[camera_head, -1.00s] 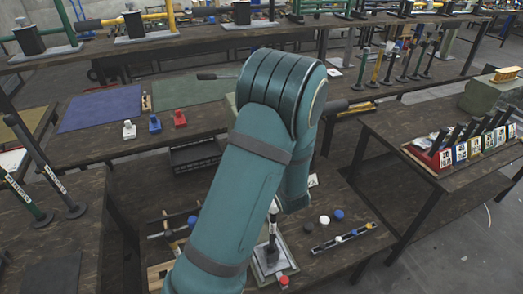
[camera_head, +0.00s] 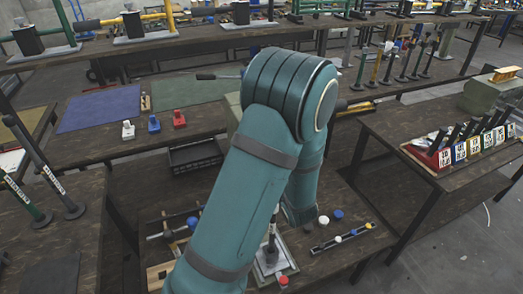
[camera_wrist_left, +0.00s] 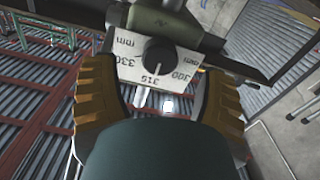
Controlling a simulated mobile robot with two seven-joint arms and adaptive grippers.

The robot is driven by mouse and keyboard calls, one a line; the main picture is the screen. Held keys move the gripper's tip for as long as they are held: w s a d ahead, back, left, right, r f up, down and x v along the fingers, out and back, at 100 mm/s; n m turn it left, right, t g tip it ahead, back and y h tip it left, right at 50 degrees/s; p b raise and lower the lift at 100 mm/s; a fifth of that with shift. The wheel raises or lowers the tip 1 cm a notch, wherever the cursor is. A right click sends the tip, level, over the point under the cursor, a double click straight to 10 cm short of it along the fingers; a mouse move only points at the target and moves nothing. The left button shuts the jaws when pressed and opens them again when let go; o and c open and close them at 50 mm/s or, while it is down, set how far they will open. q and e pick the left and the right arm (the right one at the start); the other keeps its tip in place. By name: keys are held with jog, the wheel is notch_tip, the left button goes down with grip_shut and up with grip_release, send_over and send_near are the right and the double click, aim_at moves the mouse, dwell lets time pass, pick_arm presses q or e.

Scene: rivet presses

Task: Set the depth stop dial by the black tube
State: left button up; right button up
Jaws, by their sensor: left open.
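In the left wrist view, a black dial knob (camera_wrist_left: 158,56) sits on a white scale plate (camera_wrist_left: 130,72) marked in mm, with 330, 315 and 300 readable. An olive-green body (camera_wrist_left: 165,22) is above it. My left gripper (camera_wrist_left: 157,78) is open, with one tan-padded finger on each side of the plate. I cannot tell whether either finger touches it. A dark bar (camera_wrist_left: 245,68) runs to the right of the dial; I cannot tell whether it is the black tube. In the head view, my teal arm hides the left gripper and the dial. My right gripper is not in view.
A low table holds a small upright press (camera_head: 270,258) and several coloured caps (camera_head: 338,214). Red, blue and white small blocks (camera_head: 154,124) stand on the bench behind. A rack of coloured labelled holders (camera_head: 460,150) stands on the right bench.

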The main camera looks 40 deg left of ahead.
pick_arm(q)
jog(key=v, duration=0.8)
dwell(0.4)
